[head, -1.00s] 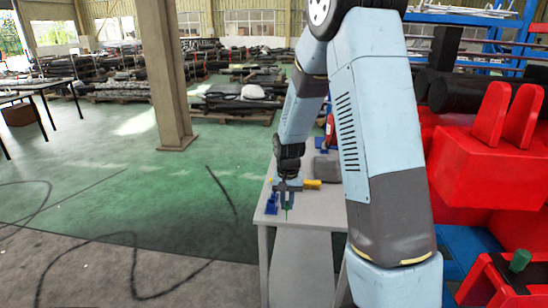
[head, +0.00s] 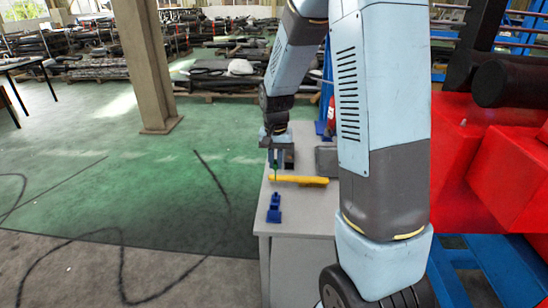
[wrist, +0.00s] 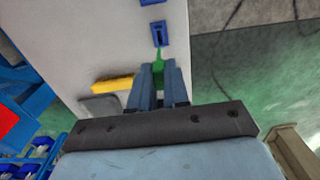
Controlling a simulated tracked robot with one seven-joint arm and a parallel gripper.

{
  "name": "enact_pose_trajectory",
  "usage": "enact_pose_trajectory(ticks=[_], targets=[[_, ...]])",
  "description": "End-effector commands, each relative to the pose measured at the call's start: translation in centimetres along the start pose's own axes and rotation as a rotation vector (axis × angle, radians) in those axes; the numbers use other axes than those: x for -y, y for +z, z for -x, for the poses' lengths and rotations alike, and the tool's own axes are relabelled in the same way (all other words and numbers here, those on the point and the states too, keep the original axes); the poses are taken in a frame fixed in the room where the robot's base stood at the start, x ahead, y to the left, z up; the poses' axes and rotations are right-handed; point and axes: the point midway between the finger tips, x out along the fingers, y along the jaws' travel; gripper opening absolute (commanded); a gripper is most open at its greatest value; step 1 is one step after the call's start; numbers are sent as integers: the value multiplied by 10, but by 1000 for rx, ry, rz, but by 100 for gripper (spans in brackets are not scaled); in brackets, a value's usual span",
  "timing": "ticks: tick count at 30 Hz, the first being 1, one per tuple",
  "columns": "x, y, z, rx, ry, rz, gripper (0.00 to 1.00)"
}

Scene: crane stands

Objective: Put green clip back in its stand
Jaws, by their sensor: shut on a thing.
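My gripper (head: 276,166) is shut on the green clip (head: 275,164) and holds it over the table, beyond the yellow object. In the wrist view the green clip (wrist: 158,57) sticks out between my two fingers, its narrow end pointing at a blue stand (wrist: 160,33). Whether the tip touches that stand is hard to tell. A second blue stand (wrist: 152,2) is cut off at the top edge. In the head view the blue stands (head: 273,210) are near the table's front left corner, apart from the clip. My fingers partly hide the clip.
A yellow object (head: 300,181) lies across the table (head: 300,215), with a grey block (head: 327,160) behind it. My arm hides the table's right side. Large red blocks (head: 500,175) stand to the right. Open green floor (head: 140,200) lies left.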

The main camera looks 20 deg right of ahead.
Motion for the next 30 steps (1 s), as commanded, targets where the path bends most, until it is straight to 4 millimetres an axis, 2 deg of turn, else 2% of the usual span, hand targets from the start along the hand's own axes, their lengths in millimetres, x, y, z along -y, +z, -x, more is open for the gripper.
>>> enact_pose_trajectory(ticks=[11, 30], targets=[[-1, 1, -4, 1, 1, -1, 0], [0, 1, -50, 1, 1, -1, 0]])
